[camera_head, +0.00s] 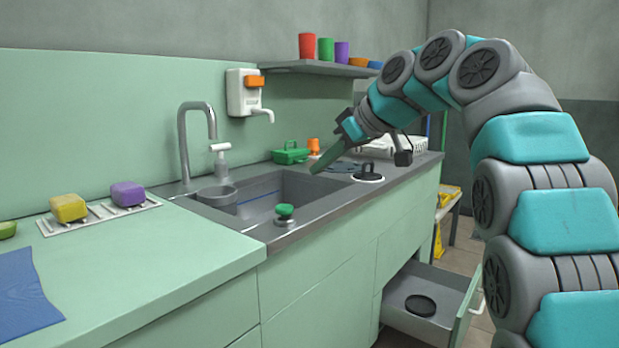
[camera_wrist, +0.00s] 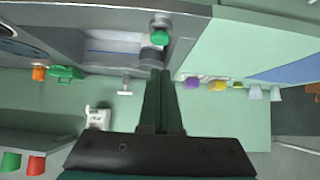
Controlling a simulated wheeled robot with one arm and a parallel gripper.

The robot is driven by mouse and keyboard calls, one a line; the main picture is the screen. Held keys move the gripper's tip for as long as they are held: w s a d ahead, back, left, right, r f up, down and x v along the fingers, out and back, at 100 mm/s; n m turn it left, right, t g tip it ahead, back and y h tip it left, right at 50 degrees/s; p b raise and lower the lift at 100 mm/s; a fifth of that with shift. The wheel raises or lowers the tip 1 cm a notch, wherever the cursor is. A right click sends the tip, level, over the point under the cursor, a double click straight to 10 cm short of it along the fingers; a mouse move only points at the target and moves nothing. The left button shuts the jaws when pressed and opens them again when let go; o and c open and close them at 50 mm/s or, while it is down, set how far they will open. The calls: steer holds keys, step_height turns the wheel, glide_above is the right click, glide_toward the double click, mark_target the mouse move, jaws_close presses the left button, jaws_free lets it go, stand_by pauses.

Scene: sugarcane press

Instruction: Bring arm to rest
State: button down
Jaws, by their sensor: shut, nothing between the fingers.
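My arm, teal and grey, rises at the right of the head view and bends over toward the sink. My gripper (camera_head: 327,158) points down and left over the far part of the sink (camera_head: 333,197). Its dark green fingers are together with nothing between them. In the wrist view my gripper (camera_wrist: 162,75) shows its fingers side by side, with the sink (camera_wrist: 110,45) beyond the tips.
A drawer (camera_head: 432,301) stands open below the counter, a dark round disc (camera_head: 420,305) inside. A green-topped brush (camera_head: 284,211) stands at the sink's front edge. Sponges (camera_head: 68,207) lie on a rack at left. A shelf (camera_head: 318,67) holds cups. A soap dispenser (camera_head: 246,93) hangs on the wall.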

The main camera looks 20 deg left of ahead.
steer(key=shift+s+d+r, duration=0.1)
steer(key=shift+d+r, duration=0.2)
steer(key=s+d+f+m+g+h, duration=0.1)
steer(key=s+d+f+m+h, duration=0.1)
steer(key=s+d+f+m, duration=0.45)
steer(key=s+d+f+m+h, duration=0.2)
steer(key=s+d+f, duration=0.1)
steer(key=d+f, duration=0.6)
steer(key=s+d+f+m+g+h, duration=0.1)
steer(key=s+d+f, duration=0.3)
steer(key=s+f, duration=0.3)
steer(key=s+d+f+m+g+h+p, duration=0.1)
steer(key=s+d+f, duration=0.4)
steer(key=s, duration=0.7)
steer(key=s+d+f+m+g+h+p, duration=0.1)
steer(key=s+d+f+m+g+h, duration=0.1)
steer(key=s+d+f, duration=0.3)
steer(key=s+f+m+h, duration=0.1)
steer(key=s+f, duration=0.3)
steer(key=s, duration=0.1)
steer(key=shift+s+d+f+g, duration=0.15)
steer(key=shift+g, duration=0.15)
